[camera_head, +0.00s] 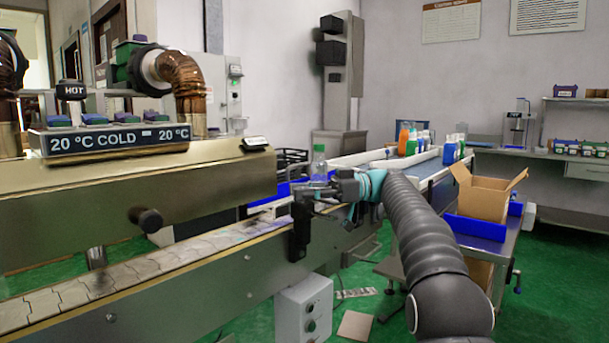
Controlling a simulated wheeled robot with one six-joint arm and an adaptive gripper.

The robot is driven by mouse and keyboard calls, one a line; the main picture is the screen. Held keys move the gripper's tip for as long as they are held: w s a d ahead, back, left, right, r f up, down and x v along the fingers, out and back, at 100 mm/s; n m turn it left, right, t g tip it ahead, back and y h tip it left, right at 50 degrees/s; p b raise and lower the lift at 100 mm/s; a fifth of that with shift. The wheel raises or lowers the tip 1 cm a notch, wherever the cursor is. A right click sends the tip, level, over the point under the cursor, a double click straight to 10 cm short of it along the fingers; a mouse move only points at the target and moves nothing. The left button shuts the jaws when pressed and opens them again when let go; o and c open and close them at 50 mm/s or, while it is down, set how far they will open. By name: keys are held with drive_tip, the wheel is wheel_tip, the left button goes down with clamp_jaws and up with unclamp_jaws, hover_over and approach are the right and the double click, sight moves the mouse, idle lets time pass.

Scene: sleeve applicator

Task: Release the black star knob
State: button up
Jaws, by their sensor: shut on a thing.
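My gripper (318,192) is at the end of my arm, in the middle of the head view, beside the conveyor's near edge. It points left, with its fingers shut at the top of a dark upright bracket (301,228). The black star knob is between or just behind the fingers there. Its outline is too small and dark to make out against the gripper and bracket.
A clear bottle with a green cap (319,163) stands on the conveyor just behind my gripper. The machine housing (130,195) with another dark knob (148,220) is at left. A grey control box (304,307) hangs below. An open cardboard box (482,196) is at right.

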drive_tip(key=shift+a+n+g+h+p, duration=0.1)
drive_tip(key=shift+n+g+h+p, duration=0.2)
drive_tip(key=shift+n+g+p, duration=0.25)
drive_tip(key=o, duration=1.2)
drive_tip(key=shift+s+a, duration=0.15)
drive_tip(key=shift+c, duration=0.2)
drive_tip(key=shift+d, duration=0.3)
drive_tip(key=v, duration=0.7)
drive_tip(key=shift+d, duration=0.1)
